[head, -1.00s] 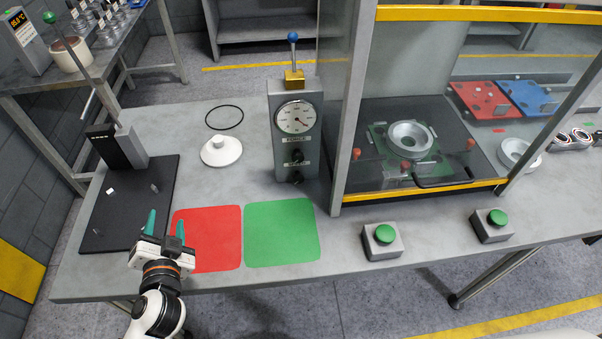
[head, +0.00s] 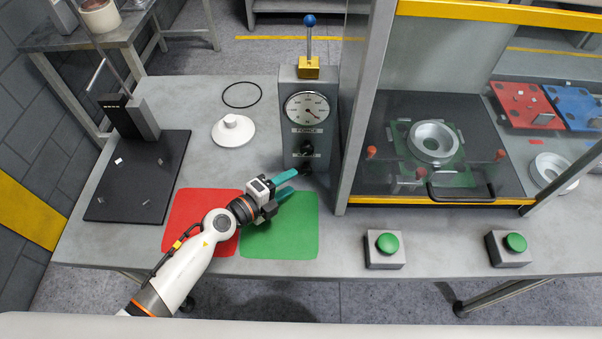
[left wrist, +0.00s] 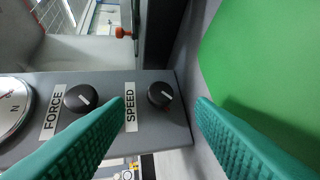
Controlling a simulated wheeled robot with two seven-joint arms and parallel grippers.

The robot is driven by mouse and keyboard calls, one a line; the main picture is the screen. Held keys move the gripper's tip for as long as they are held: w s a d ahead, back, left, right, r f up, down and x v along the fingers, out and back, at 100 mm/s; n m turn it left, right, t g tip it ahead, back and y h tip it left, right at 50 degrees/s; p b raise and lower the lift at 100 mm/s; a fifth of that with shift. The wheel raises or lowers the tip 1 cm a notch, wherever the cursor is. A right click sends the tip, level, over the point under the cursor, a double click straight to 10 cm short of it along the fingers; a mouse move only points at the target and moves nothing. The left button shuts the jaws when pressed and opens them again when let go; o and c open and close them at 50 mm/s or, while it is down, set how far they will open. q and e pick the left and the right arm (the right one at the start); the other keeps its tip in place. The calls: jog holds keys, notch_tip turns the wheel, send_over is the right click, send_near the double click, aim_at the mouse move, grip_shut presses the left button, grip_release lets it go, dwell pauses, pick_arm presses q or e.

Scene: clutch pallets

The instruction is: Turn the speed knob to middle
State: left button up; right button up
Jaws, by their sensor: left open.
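The speed knob (left wrist: 160,95) is a round black knob beside the SPEED label (left wrist: 130,107) on the grey control box. In the left wrist view it lies between the two teal fingers of my left gripper (left wrist: 162,105), ahead of them and apart from them. Its pointer mark shows at its lower right in that view. The force knob (left wrist: 81,98) sits beside it with the FORCE label. In the head view my left gripper (head: 288,184) is open above the green mat, close to the lower front of the control box (head: 322,110). The speed knob is partly hidden there. My right gripper is not seen.
A red mat (head: 185,215) and a green mat (head: 290,240) lie on the table. The glass-fronted press enclosure stands right of the box, with a black handle (head: 462,193). Two green push buttons (head: 387,243) stand near the front edge. A white disc (head: 233,130) lies behind.

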aim_at(306, 172)
pick_arm(q)
jog(key=x, duration=0.4)
jog(key=shift+w+d+f, duration=0.1)
jog(key=shift+w+d+f+b, duration=0.1)
jog(key=shift+w+d+b, duration=0.2)
jog(key=shift+w+d, duration=0.05)
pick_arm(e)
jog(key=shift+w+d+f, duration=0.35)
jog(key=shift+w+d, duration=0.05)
pick_arm(q)
jog(key=c, duration=1)
jog(key=m+y+p, duration=0.1)
jog(key=p, duration=0.5)
jog(key=r+g+y+p, duration=0.1)
jog(key=p, duration=0.6)
jog(key=shift+d+r+m+y, duration=0.15)
jog(key=shift+r+m+y, duration=0.15)
jog(key=shift+m, duration=0.1)
jog(key=shift+d+f, duration=0.15)
jog(key=shift+d+f+m, duration=0.1)
jog(key=shift+f+m, duration=0.05)
jog(key=shift+m, duration=0.15)
jog(key=shift+y, duration=0.5)
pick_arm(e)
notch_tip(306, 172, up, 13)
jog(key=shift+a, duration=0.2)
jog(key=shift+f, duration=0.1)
